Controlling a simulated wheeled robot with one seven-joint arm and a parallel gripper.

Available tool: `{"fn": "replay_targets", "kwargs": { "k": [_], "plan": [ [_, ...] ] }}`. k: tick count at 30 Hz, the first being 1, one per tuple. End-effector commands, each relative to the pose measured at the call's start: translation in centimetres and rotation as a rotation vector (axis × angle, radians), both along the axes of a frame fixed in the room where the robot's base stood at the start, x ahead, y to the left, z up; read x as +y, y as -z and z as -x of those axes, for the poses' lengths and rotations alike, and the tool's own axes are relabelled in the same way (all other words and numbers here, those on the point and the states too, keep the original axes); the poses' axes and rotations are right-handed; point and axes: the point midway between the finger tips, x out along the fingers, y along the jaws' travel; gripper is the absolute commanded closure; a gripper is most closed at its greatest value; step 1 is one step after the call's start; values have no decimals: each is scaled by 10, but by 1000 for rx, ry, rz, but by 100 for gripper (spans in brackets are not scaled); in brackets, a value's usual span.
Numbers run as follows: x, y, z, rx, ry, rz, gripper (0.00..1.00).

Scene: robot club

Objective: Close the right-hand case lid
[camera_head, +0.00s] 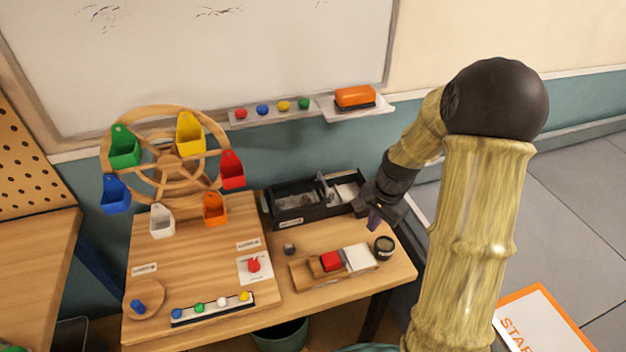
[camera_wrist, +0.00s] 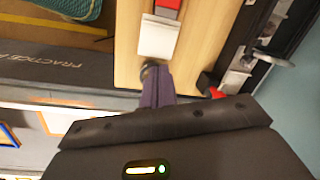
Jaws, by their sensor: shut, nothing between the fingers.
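A black open-topped case (camera_head: 290,215) stands at the back of the wooden table. Its left part is dark inside and its right part holds something pale. A grey metal piece (camera_head: 323,188) stands up between the two parts. I cannot clearly tell a separate right-hand lid. In the wrist view the case (camera_wrist: 240,45) is at the right, with the metal piece (camera_wrist: 268,57) reaching across. My gripper (camera_head: 375,222) is shut and empty, just right of the case's front right corner and above the table. Its purple-grey fingers show in the wrist view (camera_wrist: 157,82).
A small black cup (camera_head: 384,248) stands below my gripper. A wooden tray (camera_head: 305,280) with a red block (camera_head: 331,261) and a white block (camera_head: 359,257) lies in front of the case. A wooden wheel with coloured buckets (camera_head: 168,160) stands left. A whiteboard ledge (camera_head: 285,112) runs behind.

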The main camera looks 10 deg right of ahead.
Motion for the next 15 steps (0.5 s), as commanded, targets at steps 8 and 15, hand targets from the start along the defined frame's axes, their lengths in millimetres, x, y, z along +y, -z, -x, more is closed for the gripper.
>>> {"fn": "replay_targets", "kwargs": {
  "k": [8,15],
  "plan": [
    [39,-48,70,-117,-499,155,100],
    [56,-67,124,-195,-843,245,100]
  ]
}}
